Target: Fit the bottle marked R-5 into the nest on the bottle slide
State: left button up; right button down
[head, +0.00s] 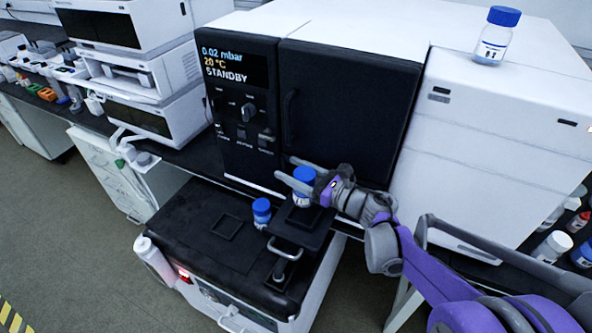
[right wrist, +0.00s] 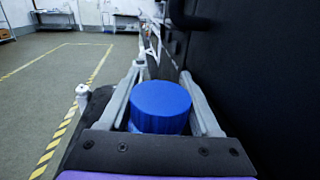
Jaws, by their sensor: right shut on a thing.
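My right gripper (head: 288,170) is shut on a blue-capped bottle (head: 304,175), with one finger on each side. In the right wrist view the blue cap (right wrist: 160,103) sits between the two fingers (right wrist: 162,75). The bottle is upright over a black plate with a metal handle, which looks like the bottle slide (head: 312,240), in front of the dark cabinet door. I cannot tell whether its base touches the plate or sits in a nest. Its label is too small to read. My left gripper is not in view.
A second blue-capped bottle (head: 262,210) stands just left of the slide on the black-topped unit (head: 190,220). Another bottle (head: 495,35) stands on top of the white housing. The dark cabinet (head: 345,110) is close behind my right gripper.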

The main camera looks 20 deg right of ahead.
jog(key=shift+d, duration=0.1)
jog(key=shift+f+b, duration=2.35)
jog(key=shift+f, duration=1)
jog(key=shift+f, duration=0.4)
grip_release()
jog(key=v, duration=1)
jog(key=shift+s+d+p, duration=0.1)
jog(key=shift+s+p, duration=0.25)
